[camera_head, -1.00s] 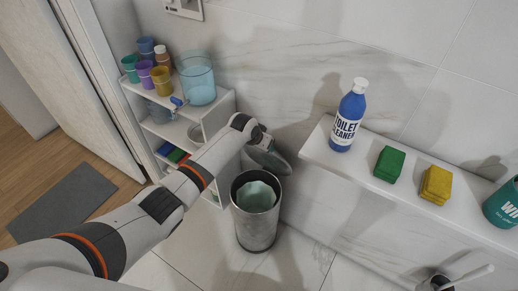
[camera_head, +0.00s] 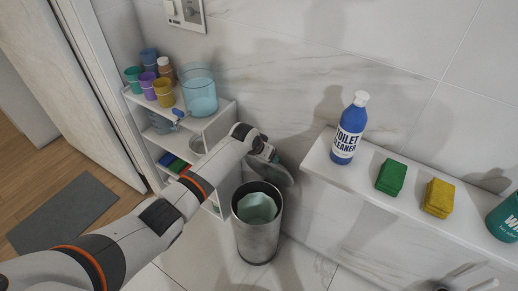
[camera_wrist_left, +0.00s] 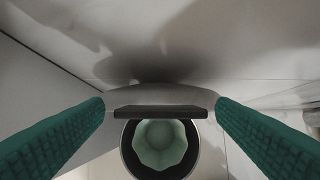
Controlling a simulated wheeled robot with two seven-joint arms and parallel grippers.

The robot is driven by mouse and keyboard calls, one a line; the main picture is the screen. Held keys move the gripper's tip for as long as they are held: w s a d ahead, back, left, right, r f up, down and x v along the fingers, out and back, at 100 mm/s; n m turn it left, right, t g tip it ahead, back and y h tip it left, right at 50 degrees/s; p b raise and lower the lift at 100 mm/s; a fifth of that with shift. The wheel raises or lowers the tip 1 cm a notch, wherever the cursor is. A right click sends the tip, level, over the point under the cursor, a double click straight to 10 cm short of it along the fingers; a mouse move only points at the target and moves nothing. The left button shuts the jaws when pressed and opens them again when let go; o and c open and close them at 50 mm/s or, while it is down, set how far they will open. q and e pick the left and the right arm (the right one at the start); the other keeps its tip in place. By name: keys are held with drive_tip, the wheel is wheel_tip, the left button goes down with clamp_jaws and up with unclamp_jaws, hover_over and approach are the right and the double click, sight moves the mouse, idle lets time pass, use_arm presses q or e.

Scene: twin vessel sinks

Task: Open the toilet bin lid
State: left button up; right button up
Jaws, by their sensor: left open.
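The toilet bin (camera_head: 258,238) is a metal cylinder standing on the floor between the shelf unit and the ledge, with a pale green liner (camera_head: 257,208) inside. Its round grey lid (camera_head: 279,174) stands raised at the back of the rim, and the mouth is uncovered. My left gripper (camera_head: 268,156) is at the lid's upper part, above and behind the mouth; contact is unclear. In the left wrist view, its green fingers (camera_wrist_left: 160,128) are spread wide, with the bin mouth and liner (camera_wrist_left: 160,143) between them and a dark bar across the front. My right gripper is not in view.
A white shelf unit (camera_head: 222,124) with several cups and a clear blue container (camera_head: 200,92) stands left of the bin. A white ledge (camera_head: 410,200) on the right holds a toilet cleaner bottle (camera_head: 350,130), a green sponge (camera_head: 391,177) and a yellow sponge (camera_head: 438,198).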

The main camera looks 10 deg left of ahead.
use_arm(q)
drive_tip(key=p+v, duration=0.1)
drive_tip(key=v, duration=1)
drive_tip(key=shift+r+p, duration=0.2)
drive_tip(key=shift+p, duration=0.15)
drive_tip(key=shift+s, duration=0.1)
drive_tip(key=s+a+f+n+g, duration=0.15)
drive_tip(key=s+f, duration=0.35)
drive_tip(key=f, duration=0.5)
drive_tip(key=s+a+f+y, duration=0.1)
drive_tip(key=s+a+f, duration=0.1)
drive_tip(key=s+f, duration=0.6)
drive_tip(key=s+a+f+n, duration=0.1)
drive_tip(key=s+a+f, duration=0.15)
drive_tip(key=f, duration=0.85)
drive_tip(key=s+a+f+g, duration=0.1)
drive_tip(key=s+f, duration=0.4)
drive_tip(key=s, duration=0.7)
drive_tip(key=s+a+f+g, duration=0.1)
drive_tip(key=s+f, duration=0.4)
drive_tip(key=s, duration=0.8)
drive_tip(key=s+a+f+g+y, duration=0.1)
drive_tip(key=s+f, duration=0.5)
drive_tip(key=s, duration=0.7)
drive_tip(key=shift+s+m+p, duration=0.25)
drive_tip(key=shift+m+p, duration=0.15)
drive_tip(key=shift+m, duration=0.05)
drive_tip(key=shift+c, duration=0.6)
